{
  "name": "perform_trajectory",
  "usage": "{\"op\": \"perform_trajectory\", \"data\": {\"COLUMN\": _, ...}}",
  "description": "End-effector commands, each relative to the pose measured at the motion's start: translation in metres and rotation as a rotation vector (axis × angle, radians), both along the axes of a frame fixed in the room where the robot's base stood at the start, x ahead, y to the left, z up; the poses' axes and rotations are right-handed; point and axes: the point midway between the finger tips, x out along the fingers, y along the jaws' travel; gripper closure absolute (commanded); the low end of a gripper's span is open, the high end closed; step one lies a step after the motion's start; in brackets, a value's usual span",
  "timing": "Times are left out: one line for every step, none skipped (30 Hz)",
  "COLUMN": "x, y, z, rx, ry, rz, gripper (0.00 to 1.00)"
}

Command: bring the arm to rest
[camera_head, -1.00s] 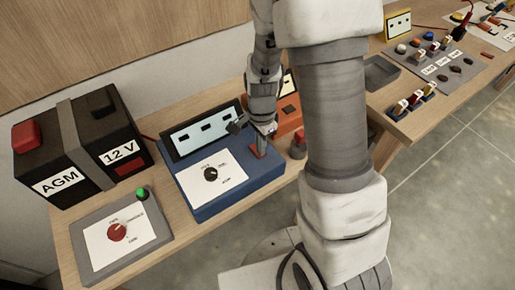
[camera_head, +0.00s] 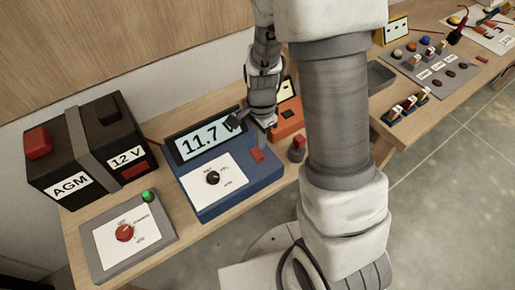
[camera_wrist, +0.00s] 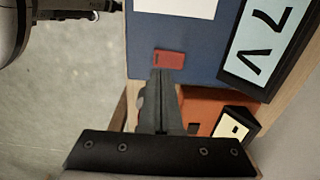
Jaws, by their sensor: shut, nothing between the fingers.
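My gripper (camera_head: 266,122) is over the bench, just above the right part of the blue meter (camera_head: 235,199). Its fingers are together and empty. In the wrist view the shut fingers (camera_wrist: 161,78) point at the red rocker switch (camera_wrist: 169,59) on the blue meter's face; I cannot tell whether they touch it. The switch also shows in the head view (camera_head: 258,155). The meter's display (camera_head: 205,138) is lit and reads 11.7, with the unit partly hidden by my gripper. My arm runs down the middle of the head view and hides part of the bench.
A black AGM 12 V battery (camera_head: 78,150) and a grey box with a red knob (camera_head: 125,232) stand at the left. A grey tray (camera_head: 380,76) lies further right.

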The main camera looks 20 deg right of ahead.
Motion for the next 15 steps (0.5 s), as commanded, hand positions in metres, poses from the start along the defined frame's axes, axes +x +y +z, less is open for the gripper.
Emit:
{"op": "perform_trajectory", "data": {"x": 0.0002, "y": 0.0001, "z": 0.0082, "rx": 0.000, "ry": -0.001, "rz": 0.000, "gripper": 1.00}}
{"op": "perform_trajectory", "data": {"x": 0.0002, "y": 0.0000, "z": 0.0105, "rx": 0.000, "ry": -0.001, "rz": 0.000, "gripper": 1.00}}
{"op": "perform_trajectory", "data": {"x": 0.0002, "y": 0.0000, "z": 0.0133, "rx": 0.000, "ry": -0.001, "rz": 0.000, "gripper": 1.00}}
{"op": "perform_trajectory", "data": {"x": 0.0002, "y": 0.0000, "z": 0.0147, "rx": 0.000, "ry": -0.001, "rz": 0.000, "gripper": 1.00}}
{"op": "perform_trajectory", "data": {"x": 0.0003, "y": -0.0001, "z": 0.0157, "rx": 0.000, "ry": -0.001, "rz": 0.000, "gripper": 1.00}}
{"op": "perform_trajectory", "data": {"x": 0.0002, "y": -0.0002, "z": 0.0162, "rx": 0.000, "ry": 0.000, "rz": 0.000, "gripper": 1.00}}
{"op": "perform_trajectory", "data": {"x": 0.0002, "y": -0.0002, "z": 0.0162, "rx": 0.000, "ry": 0.000, "rz": 0.000, "gripper": 1.00}}
{"op": "perform_trajectory", "data": {"x": 0.0002, "y": -0.0002, "z": 0.0159, "rx": 0.000, "ry": 0.000, "rz": 0.000, "gripper": 1.00}}
{"op": "perform_trajectory", "data": {"x": 0.0002, "y": -0.0002, "z": 0.0153, "rx": 0.000, "ry": 0.000, "rz": 0.000, "gripper": 1.00}}
{"op": "perform_trajectory", "data": {"x": 0.0002, "y": -0.0002, "z": 0.0150, "rx": 0.000, "ry": 0.000, "rz": -0.001, "gripper": 1.00}}
{"op": "perform_trajectory", "data": {"x": 0.0002, "y": -0.0002, "z": 0.0149, "rx": 0.000, "ry": 0.000, "rz": 0.000, "gripper": 1.00}}
{"op": "perform_trajectory", "data": {"x": 0.0001, "y": -0.0002, "z": 0.0149, "rx": 0.000, "ry": 0.000, "rz": -0.001, "gripper": 1.00}}
{"op": "perform_trajectory", "data": {"x": 0.0001, "y": -0.0002, "z": 0.0149, "rx": 0.000, "ry": 0.000, "rz": 0.000, "gripper": 1.00}}
{"op": "perform_trajectory", "data": {"x": 0.0001, "y": -0.0002, "z": 0.0149, "rx": 0.000, "ry": 0.000, "rz": -0.001, "gripper": 1.00}}
{"op": "perform_trajectory", "data": {"x": 0.0001, "y": -0.0002, "z": 0.0148, "rx": 0.000, "ry": 0.000, "rz": 0.000, "gripper": 1.00}}
